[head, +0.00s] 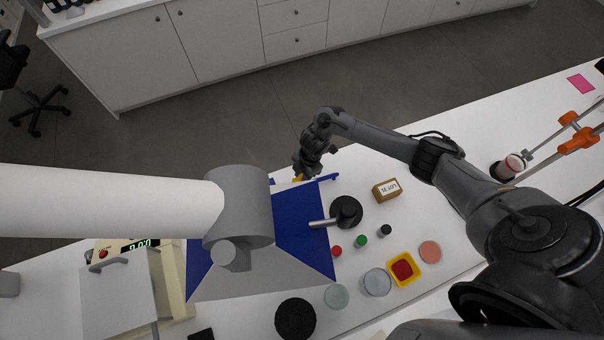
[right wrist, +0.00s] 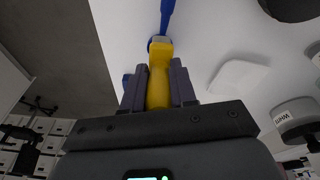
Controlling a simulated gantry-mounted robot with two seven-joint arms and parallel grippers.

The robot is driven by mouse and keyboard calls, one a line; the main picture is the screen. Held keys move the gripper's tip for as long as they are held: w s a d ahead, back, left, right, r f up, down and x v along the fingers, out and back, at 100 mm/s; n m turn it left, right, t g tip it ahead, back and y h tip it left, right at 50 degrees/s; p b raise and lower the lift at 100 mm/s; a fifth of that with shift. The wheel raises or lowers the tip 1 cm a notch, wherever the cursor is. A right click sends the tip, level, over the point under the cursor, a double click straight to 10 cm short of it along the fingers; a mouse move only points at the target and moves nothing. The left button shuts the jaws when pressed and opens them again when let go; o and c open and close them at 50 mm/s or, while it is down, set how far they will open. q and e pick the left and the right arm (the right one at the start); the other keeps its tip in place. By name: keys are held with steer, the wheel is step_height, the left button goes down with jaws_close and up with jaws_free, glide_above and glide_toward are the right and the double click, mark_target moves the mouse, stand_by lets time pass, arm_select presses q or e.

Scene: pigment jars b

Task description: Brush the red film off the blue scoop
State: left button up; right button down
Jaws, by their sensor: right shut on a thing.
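My right gripper (head: 298,175) is at the far edge of the white bench. In the right wrist view its jaws (right wrist: 158,82) are shut on a yellow-handled tool (right wrist: 159,92), which looks like the brush. The tool also shows as a small yellow spot in the head view (head: 299,180). The scoop's bowl and any red film are not discernible. My left gripper is out of view.
A white tube with a grey joint (head: 239,207) hides part of the blue surface (head: 306,232). A black round stand (head: 346,211), several small jars, a yellow tray (head: 391,263) and a labelled brown box (head: 386,190) stand to the right. A balance (head: 168,275) stands front left.

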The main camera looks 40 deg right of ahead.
steer(key=shift+d, duration=0.15)
steer(key=shift+a, duration=0.3)
steer(key=shift+d+p, duration=0.3)
steer(key=shift+p, duration=0.05)
steer(key=shift+a, duration=0.3)
stand_by(0.6)
steer(key=p+v, duration=0.3)
steer(key=a+p+v, duration=0.1)
steer(key=p+v, duration=0.1)
steer(key=shift+w, duration=0.2)
steer(key=shift+p+v, duration=0.85)
steer(key=shift+v, duration=0.2)
steer(key=shift+w+a, duration=0.1)
steer(key=shift+a, duration=0.1)
steer(key=shift+h, duration=0.3)
